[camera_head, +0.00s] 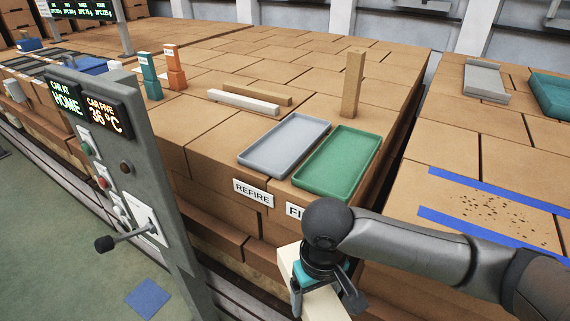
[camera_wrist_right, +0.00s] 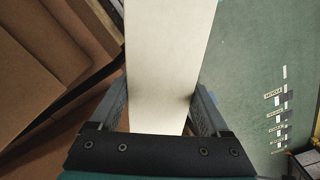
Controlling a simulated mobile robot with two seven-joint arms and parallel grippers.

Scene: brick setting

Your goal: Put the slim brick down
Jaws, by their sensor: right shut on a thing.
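My right gripper (camera_head: 328,296) is shut on a long cream slim brick (camera_head: 291,262), held in front of the brick-topped counter, over its near edge. In the right wrist view, the slim brick (camera_wrist_right: 168,65) runs between the two fingers (camera_wrist_right: 158,118) and away past the top edge. A grey tray (camera_head: 284,145) labelled REFIRE and a green tray (camera_head: 337,162) stand side by side on the counter; both look empty. The green tray's label is partly hidden by my right arm, showing only "FI". My left gripper is not in view.
A pale bar (camera_head: 236,104) and a tan bar (camera_head: 258,94) lie behind the grey tray. A tan block (camera_head: 353,82) stands upright behind the green tray. A grey control post (camera_head: 130,170) with a lever rises at the left. Blue tape (camera_head: 445,222) marks the right counter.

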